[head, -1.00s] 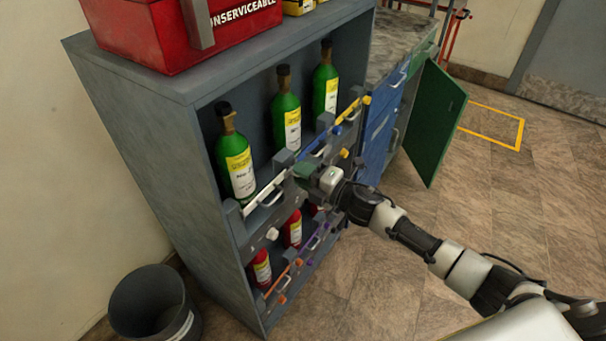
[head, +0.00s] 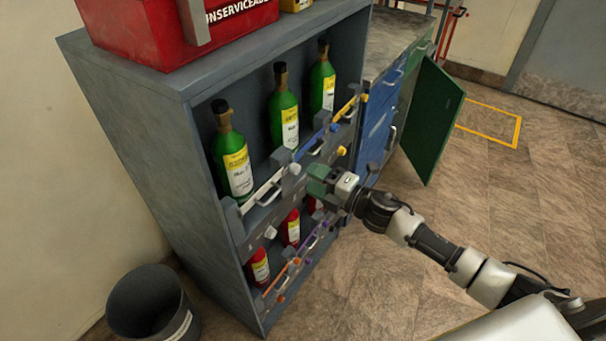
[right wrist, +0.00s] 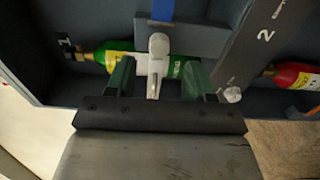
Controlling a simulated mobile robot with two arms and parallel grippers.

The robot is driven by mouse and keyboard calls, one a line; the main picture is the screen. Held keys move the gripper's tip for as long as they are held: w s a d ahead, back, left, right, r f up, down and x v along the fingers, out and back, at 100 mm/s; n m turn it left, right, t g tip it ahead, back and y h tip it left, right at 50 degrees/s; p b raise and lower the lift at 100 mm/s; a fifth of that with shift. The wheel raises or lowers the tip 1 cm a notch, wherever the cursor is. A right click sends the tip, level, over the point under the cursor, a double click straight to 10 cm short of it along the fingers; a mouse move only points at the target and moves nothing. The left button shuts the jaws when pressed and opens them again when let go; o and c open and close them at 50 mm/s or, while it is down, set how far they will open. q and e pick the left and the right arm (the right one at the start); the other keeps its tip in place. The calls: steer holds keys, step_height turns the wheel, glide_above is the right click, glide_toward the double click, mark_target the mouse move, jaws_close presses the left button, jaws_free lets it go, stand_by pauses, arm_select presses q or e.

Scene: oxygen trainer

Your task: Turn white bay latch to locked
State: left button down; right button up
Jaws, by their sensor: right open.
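The white bay latch has a white bar (head: 261,190) slanting across the front of the left upper bay, below the label of a green cylinder (head: 234,158). A white knob (head: 295,169) is near the bar's right end. My right gripper (head: 318,180) is just right of this knob, open, with green fingers. In the right wrist view, a white latch part (right wrist: 158,45) is between and beyond the open fingers (right wrist: 158,78). I see no grip on it, and contact is unclear. The latch's locked position cannot be read. My left gripper is out of view.
The grey cabinet (head: 130,120) also holds other green cylinders above and red ones below, with blue, yellow, orange and purple bars. Another white knob (head: 270,232) is below. An open green door (head: 432,122) is at right. A bin (head: 150,305) stands left. Floor at right is clear.

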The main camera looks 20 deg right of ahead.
steer(key=v, duration=0.6)
steer(key=shift+s+b, duration=0.2)
steer(key=shift+b, duration=0.15)
steer(key=shift+d, duration=0.1)
